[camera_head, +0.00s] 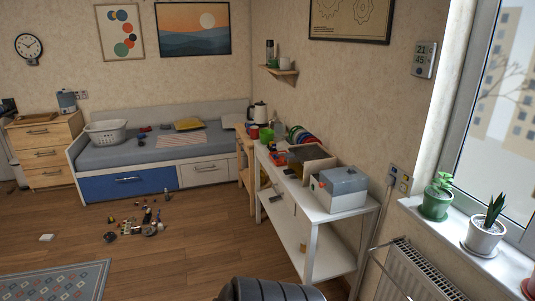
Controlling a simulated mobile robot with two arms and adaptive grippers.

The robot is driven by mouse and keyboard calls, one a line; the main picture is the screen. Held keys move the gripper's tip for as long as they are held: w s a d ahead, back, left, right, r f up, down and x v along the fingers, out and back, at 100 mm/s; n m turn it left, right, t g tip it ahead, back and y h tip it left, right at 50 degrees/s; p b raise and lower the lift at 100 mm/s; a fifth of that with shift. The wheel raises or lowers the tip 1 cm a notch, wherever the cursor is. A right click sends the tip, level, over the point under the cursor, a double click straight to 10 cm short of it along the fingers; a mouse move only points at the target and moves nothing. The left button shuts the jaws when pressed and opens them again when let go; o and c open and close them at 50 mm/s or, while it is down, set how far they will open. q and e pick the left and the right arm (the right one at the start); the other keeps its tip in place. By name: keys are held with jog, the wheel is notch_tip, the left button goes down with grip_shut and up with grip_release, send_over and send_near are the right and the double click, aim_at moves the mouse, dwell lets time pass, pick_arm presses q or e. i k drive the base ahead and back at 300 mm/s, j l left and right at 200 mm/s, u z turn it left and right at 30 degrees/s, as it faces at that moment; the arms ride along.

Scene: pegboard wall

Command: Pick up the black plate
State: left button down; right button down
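I cannot clearly make out a black plate in the head view. A row of colored round items, perhaps plates on edge (300,136), stands on the white shelf table (322,206); red, green and blue show, and I cannot tell if a black one is among them. A dark panel or box (306,156) lies in front of them. Neither of my grippers shows in this view.
A grey box (343,188) sits on the table's near end. A radiator (418,275) and the windowsill are at right. Small loose parts (145,222) lie on the wooden floor.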

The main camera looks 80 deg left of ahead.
aim_at(310, 153)
jog(key=u, duration=2.5)
jog(key=z, duration=4)
jog(key=u, duration=4)
